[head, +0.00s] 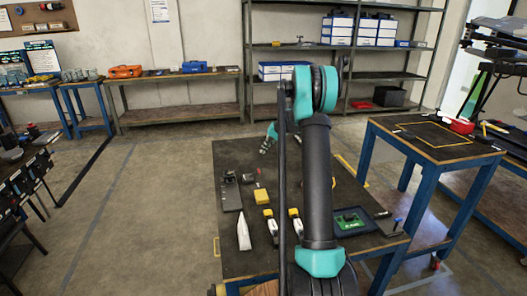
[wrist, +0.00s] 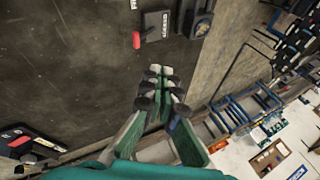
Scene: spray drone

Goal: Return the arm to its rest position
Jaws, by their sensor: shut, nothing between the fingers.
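My gripper (wrist: 160,72) is shut and empty, with its pale fingertips together in the wrist view. In the head view it shows small (head: 266,146) beyond my arm, over the far part of the dark-topped worktable (head: 232,156). My black and teal arm is raised and bent above the table and hides part of it. In the wrist view the dark tabletop (wrist: 70,70) fills the left, with a red-handled item (wrist: 137,40) beyond the fingertips.
The worktable holds a yellow block (head: 262,197), a white nozzle-like piece (head: 244,232), a tray with a green board (head: 350,221) and small parts. A blue-legged table (head: 420,135) stands right and shelves (head: 290,60) stand behind. Floor at left (head: 130,220) is clear.

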